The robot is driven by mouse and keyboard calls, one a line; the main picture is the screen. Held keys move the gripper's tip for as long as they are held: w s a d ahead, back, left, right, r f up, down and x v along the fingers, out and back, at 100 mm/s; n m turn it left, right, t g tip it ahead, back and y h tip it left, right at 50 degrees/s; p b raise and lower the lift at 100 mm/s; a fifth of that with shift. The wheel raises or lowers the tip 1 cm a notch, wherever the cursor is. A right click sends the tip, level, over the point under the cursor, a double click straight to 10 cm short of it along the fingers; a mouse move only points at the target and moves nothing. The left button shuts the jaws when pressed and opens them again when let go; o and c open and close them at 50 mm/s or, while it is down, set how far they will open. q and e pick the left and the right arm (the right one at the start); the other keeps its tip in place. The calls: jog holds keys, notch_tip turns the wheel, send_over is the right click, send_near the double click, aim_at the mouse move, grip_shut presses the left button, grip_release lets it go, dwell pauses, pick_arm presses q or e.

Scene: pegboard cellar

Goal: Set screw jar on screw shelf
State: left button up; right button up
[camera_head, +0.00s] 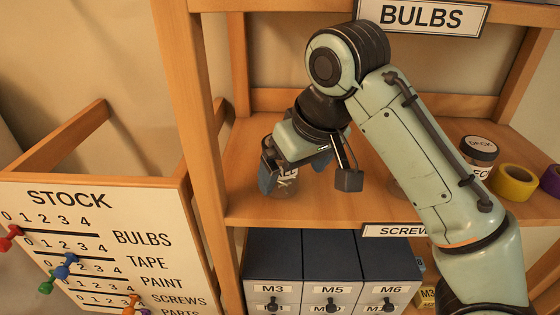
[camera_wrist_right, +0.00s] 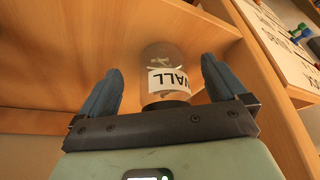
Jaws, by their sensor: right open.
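A clear screw jar (camera_head: 284,189) with a dark lid and a white label stands on the wooden screw shelf (camera_head: 330,211), near its left post. The shelf's front edge carries a sign (camera_head: 395,230) reading "SCREW", partly covered by my arm. My right gripper (camera_head: 291,172) is at the jar and hides much of it in the head view. In the right wrist view the jar (camera_wrist_right: 166,78), its label reading "WALL", sits between the two blue fingers of the gripper (camera_wrist_right: 160,68). Gaps show on both sides, so the gripper is open. My left gripper is out of view.
A jar labelled "DECK" (camera_head: 478,150) and a yellow tape roll (camera_head: 515,182) stand on the shelf's right. Another jar is mostly hidden behind my arm. A stock board (camera_head: 90,235) with coloured pegs stands left. The upper shelf reads "BULBS".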

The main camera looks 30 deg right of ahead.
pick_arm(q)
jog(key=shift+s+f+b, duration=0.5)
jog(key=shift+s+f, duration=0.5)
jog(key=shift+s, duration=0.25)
pick_arm(e)
jog(key=s, duration=0.8)
jog(key=shift+d, duration=0.15)
jog(key=shift+f, duration=0.1)
